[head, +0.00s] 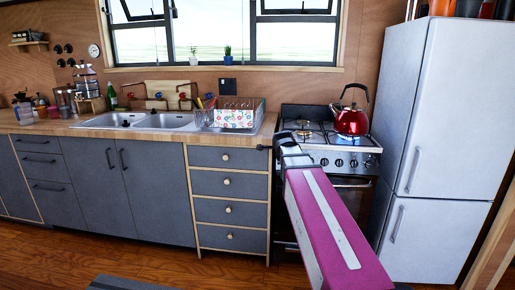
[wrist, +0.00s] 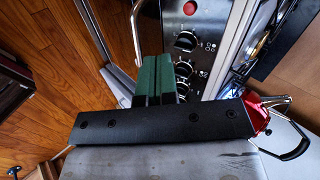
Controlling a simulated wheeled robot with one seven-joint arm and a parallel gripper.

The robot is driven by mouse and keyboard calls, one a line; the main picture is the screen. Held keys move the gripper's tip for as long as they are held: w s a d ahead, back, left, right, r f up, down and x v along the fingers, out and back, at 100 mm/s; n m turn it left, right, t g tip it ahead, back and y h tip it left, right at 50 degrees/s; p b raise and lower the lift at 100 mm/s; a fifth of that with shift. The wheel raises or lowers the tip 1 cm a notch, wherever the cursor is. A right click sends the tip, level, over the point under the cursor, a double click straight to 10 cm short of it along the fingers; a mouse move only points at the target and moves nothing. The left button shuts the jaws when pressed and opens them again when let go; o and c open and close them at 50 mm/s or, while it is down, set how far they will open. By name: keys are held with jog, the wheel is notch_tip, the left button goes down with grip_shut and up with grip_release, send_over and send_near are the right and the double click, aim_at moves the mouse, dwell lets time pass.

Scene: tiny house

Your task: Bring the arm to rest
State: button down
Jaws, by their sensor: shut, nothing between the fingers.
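My arm (head: 325,225), magenta with a pale stripe, reaches forward from the bottom of the head view toward the stove. My gripper (head: 284,138) is at its far end, in front of the stove's left front edge, and is small and dark there. In the wrist view the two green fingers of my gripper (wrist: 153,75) are together, with nothing between them. They point toward the stove's front panel with its knobs (wrist: 185,40). I cannot tell whether they touch it.
A red kettle (head: 351,121) stands on the stove (head: 310,112), with a blue flame beneath it. A white fridge (head: 447,120) stands to the right. Grey drawers (head: 230,184) and a counter with a sink (head: 155,120) and dish rack (head: 257,104) are left. Wooden floor (head: 150,262) lies in front.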

jog(key=s+a+f+n+g+y, duration=0.2)
jog(key=s+f+n+g, duration=0.6)
jog(key=s+f+n, duration=1.1)
jog(key=s+f, duration=0.5)
jog(key=f, duration=0.4)
jog(key=shift+s+a+g, duration=0.25)
jog(key=shift+a+g, duration=0.05)
